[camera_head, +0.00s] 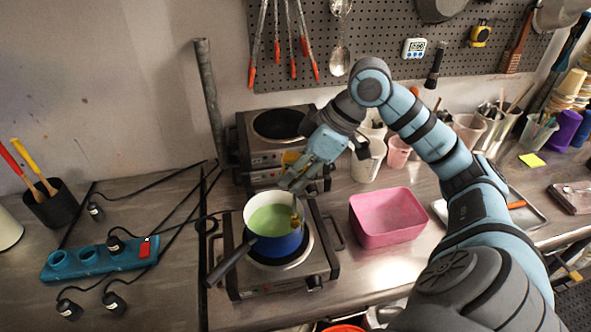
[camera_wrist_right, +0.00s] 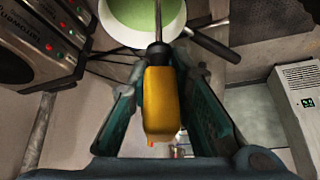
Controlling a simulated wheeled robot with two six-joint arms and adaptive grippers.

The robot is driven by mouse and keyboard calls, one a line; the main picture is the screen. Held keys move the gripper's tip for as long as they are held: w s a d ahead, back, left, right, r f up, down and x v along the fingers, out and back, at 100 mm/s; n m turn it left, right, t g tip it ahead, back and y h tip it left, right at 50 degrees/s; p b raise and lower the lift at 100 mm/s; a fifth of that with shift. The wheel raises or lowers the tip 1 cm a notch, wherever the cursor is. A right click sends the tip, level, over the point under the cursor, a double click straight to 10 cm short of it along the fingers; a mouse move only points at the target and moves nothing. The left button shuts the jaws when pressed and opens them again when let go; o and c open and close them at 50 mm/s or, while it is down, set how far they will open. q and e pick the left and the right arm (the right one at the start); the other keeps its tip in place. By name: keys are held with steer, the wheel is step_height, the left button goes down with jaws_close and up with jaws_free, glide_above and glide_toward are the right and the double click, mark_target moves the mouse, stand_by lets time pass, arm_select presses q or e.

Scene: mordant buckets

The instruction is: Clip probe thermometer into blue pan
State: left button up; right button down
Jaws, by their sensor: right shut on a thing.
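The blue pan (camera_head: 277,244) sits on the front hot plate, with a white inside, pale green liquid and a dark handle pointing to the lower left. My right gripper (camera_head: 296,182) is above the pan's far right side. In the wrist view my right gripper (camera_wrist_right: 160,90) is shut on the yellow handle of the probe thermometer (camera_wrist_right: 164,100). Its thin metal stem runs from the handle across the view of the green liquid. I cannot tell whether the stem touches the pan. A small brownish piece shows at the pan's right inner side. My left gripper is out of view.
A second hot plate (camera_head: 262,150) stands behind. A pink tub (camera_head: 386,218) stands to the right of the front hot plate (camera_head: 258,284). A teal power strip (camera_head: 98,261) with black cables lies to the left. Cups and tools crowd the back right.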

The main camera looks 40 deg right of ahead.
steer(key=shift+f, duration=0.15)
steer(key=shift+f, duration=0.45)
stand_by(0.5)
steer(key=shift+f+b, duration=0.45)
steer(key=shift+f, duration=0.15)
steer(key=shift+f, duration=0.5)
steer(key=shift+f+b, duration=0.1)
steer(key=shift+b, duration=0.2)
steer(key=shift+f, duration=0.6)
